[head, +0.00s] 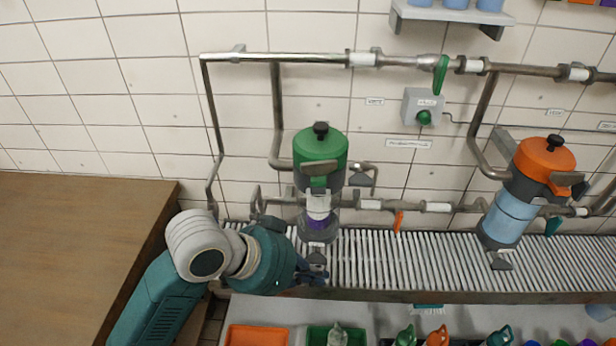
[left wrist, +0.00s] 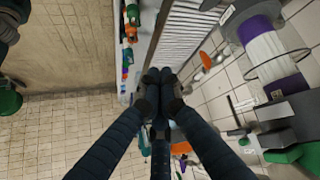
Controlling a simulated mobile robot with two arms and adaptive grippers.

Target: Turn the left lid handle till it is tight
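In the left wrist view, the purple-banded body (left wrist: 270,50) is at the right, with green lid parts (left wrist: 300,158) below. My left gripper (head: 318,270) is low in front of the canister base, below the lid and apart from it. Its fingertips (left wrist: 160,78) meet with nothing visible between them. My right gripper is not in view.
A second canister with an orange lid (head: 543,158) stands at the right. Pipes (head: 290,58) run along the tiled wall. A ribbed shelf (head: 400,260) lies under both canisters. A wooden surface (head: 70,250) is at the left. Bins (head: 257,337) and colored items stand below.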

